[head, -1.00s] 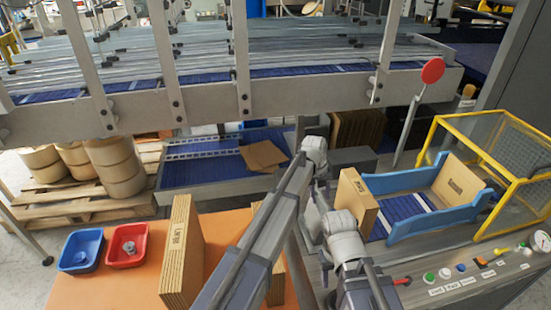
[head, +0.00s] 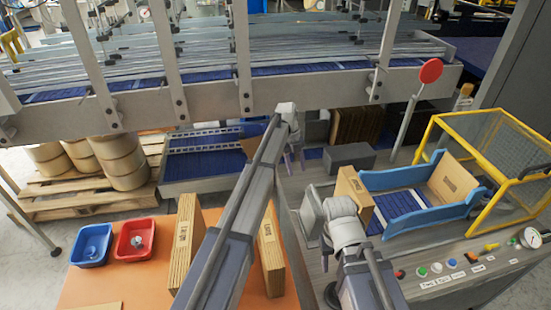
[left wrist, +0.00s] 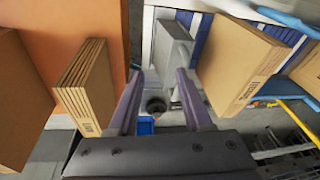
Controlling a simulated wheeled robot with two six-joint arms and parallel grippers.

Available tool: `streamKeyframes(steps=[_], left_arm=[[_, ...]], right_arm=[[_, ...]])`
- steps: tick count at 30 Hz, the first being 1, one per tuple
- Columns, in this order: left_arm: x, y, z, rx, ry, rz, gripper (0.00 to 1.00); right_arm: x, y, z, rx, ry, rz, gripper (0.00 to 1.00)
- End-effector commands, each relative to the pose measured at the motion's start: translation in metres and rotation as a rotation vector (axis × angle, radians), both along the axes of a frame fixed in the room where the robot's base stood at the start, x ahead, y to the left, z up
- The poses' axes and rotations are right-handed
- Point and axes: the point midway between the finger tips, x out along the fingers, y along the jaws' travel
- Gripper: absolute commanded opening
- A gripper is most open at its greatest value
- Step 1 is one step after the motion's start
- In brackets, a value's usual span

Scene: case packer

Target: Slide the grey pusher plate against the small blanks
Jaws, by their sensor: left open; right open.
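The grey pusher plate (head: 312,214) stands upright on the machine deck, just left of the small blanks (head: 354,196). The blanks are a brown upright stack at the open left end of a blue-walled magazine. In the left wrist view, the plate (left wrist: 173,48) shows beyond and between my fingers, with the blanks (left wrist: 238,66) to its right. My left gripper (head: 294,159) is open and empty, above and beyond the plate, apart from it. My right wrist is near the plate's right side; the right fingers are hidden behind my arm.
A carton piece (head: 452,182) stands at the magazine's (head: 432,210) far end. A yellow-framed guard (head: 480,125) is at right, a button panel (head: 470,272) in front. A dark grey block (head: 349,156) lies behind. Brown stacks (head: 187,240) (head: 271,252) stand on the orange table (head: 140,280).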

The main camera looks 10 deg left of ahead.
Motion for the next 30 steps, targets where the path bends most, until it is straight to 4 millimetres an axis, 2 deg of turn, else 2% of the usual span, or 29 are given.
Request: streamKeyframes(steps=[1,9,15,21,30], left_arm=[[0.009,0.01,-0.001,-0.003,0.02,0.018,0.5],[0.029,0.054,-0.001,-0.021,0.121,0.092,0.5],[0.037,0.076,0.0,-0.031,0.169,0.126,0.5],[0.039,0.086,0.001,-0.035,0.192,0.141,0.5],[0.038,0.087,0.001,-0.036,0.194,0.143,0.5]], right_arm=[[0.0,0.0,-0.002,0.0,0.0,0.0,0.5],[0.0,0.0,-0.006,0.0,0.0,0.0,0.5],[0.0,0.0,-0.008,0.0,0.0,0.0,0.5],[0.0,0.0,-0.009,0.0,0.0,0.0,0.5],[0.0,0.0,-0.009,0.0,0.0,0.0,0.5]])
